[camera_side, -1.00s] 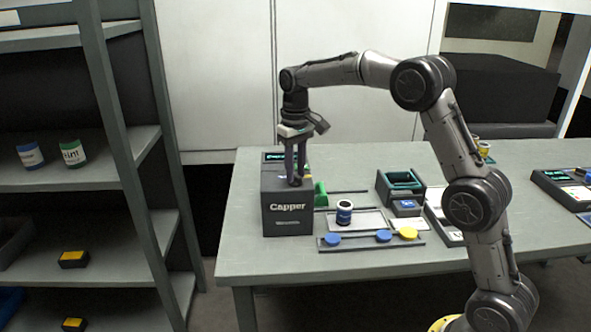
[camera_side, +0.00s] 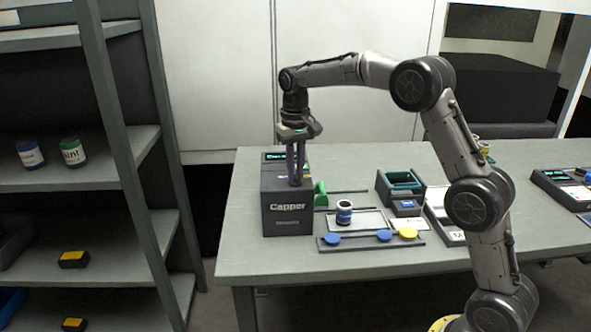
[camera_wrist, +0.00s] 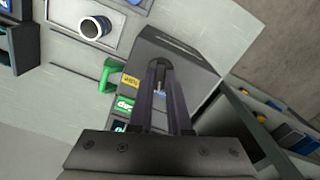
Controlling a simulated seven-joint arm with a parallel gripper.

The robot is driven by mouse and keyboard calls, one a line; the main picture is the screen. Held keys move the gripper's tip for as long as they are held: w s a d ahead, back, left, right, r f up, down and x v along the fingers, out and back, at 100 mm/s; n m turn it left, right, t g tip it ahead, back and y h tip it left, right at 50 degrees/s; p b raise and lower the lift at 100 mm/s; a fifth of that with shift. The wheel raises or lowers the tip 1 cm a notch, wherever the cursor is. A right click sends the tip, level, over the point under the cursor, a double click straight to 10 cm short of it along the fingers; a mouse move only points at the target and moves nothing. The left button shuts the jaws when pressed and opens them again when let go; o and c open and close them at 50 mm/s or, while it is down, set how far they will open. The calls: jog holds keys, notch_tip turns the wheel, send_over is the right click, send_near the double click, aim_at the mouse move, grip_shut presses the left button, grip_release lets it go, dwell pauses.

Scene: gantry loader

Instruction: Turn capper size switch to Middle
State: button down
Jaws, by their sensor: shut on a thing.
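The capper (camera_side: 288,210) is a dark grey box at the left end of the table, with its name on the front and a lit display (camera_side: 277,156) at the back of its top. My gripper (camera_side: 296,184) points straight down onto the capper's top and is shut on the size switch. In the wrist view my gripper (camera_wrist: 162,92) covers most of the switch, so its pointed setting cannot be read. A yellow label (camera_wrist: 130,81) and a green lit label (camera_wrist: 125,104) show beside the fingers on the capper (camera_wrist: 183,62).
A green handle (camera_side: 320,194) stands beside the capper. A blue-labelled jar (camera_side: 344,213) stands on a light plate, with blue and yellow caps (camera_side: 408,233) on a strip in front. A dark green-lined bin (camera_side: 401,184) is to the right. A shelf rack (camera_side: 120,150) stands left.

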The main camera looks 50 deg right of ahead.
jog(key=m, duration=0.5)
jog(key=shift+m, duration=0.3)
jog(key=m, duration=0.5)
jog(key=shift+m, duration=0.3)
jog(key=c, duration=0.9)
grip_release()
jog(key=shift+o, duration=0.2)
notch_tip(320, 180, up, 14)
jog(key=shift+f, duration=0.1)
